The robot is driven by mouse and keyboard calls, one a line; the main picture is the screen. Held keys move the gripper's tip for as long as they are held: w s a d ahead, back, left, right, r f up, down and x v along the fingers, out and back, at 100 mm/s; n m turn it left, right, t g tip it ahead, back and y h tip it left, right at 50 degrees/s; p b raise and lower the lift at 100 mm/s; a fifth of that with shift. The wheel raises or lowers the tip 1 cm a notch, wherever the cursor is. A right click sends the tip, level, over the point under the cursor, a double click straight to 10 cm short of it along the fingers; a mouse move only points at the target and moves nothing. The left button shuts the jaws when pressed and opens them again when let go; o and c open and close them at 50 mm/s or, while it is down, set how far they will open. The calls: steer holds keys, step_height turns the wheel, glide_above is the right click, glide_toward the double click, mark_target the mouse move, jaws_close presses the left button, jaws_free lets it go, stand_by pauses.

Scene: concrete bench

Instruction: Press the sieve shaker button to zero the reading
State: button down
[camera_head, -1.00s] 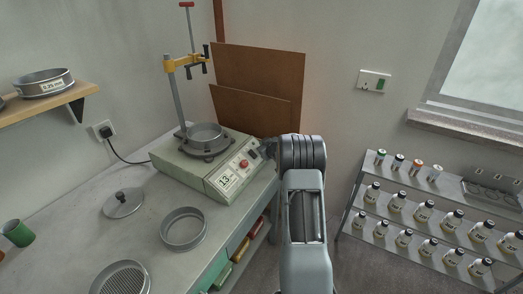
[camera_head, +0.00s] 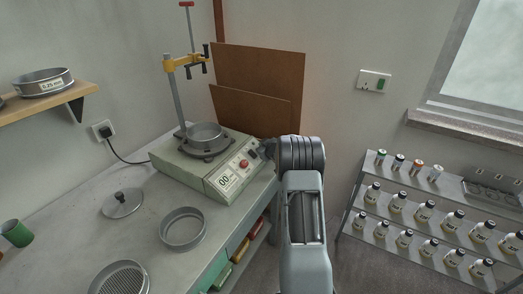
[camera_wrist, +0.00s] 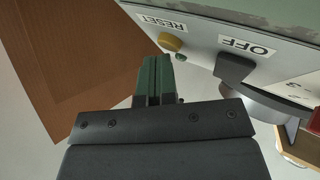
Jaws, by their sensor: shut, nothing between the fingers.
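The sieve shaker (camera_head: 190,170) is a pale green box on the bench with a round sieve on top. Its display (camera_head: 224,181) reads 00. A red button (camera_head: 243,163) is on its front panel. In the wrist view a yellow button (camera_wrist: 171,42) sits beside a RESET label, near a dark switch (camera_wrist: 235,68) under an OFF label. My gripper (camera_wrist: 156,60) is shut and empty, its green fingertips close to the yellow button; I cannot tell if they touch. In the head view my gripper (camera_head: 265,147) is at the panel's right end, partly hidden by my wrist.
The concrete bench (camera_head: 70,235) holds a lid (camera_head: 122,203), an empty sieve ring (camera_head: 183,228), a mesh sieve (camera_head: 120,278) and a green cup (camera_head: 17,233). Brown boards (camera_head: 258,85) stand behind the shaker. A bottle rack (camera_head: 430,220) stands at right.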

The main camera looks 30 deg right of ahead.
steer(key=shift+r, duration=0.1)
steer(key=shift+s+d+r+p, duration=0.2)
steer(key=shift+s+r+p, duration=0.2)
steer(key=shift+r+p, duration=0.25)
stand_by(0.3)
steer(key=r+p, duration=0.1)
steer(key=s+r+p, duration=0.1)
steer(key=s+d+r+p, duration=0.1)
steer(key=r+p, duration=0.1)
steer(key=shift+s+d, duration=0.1)
steer(key=shift+s, duration=0.05)
stand_by(1.0)
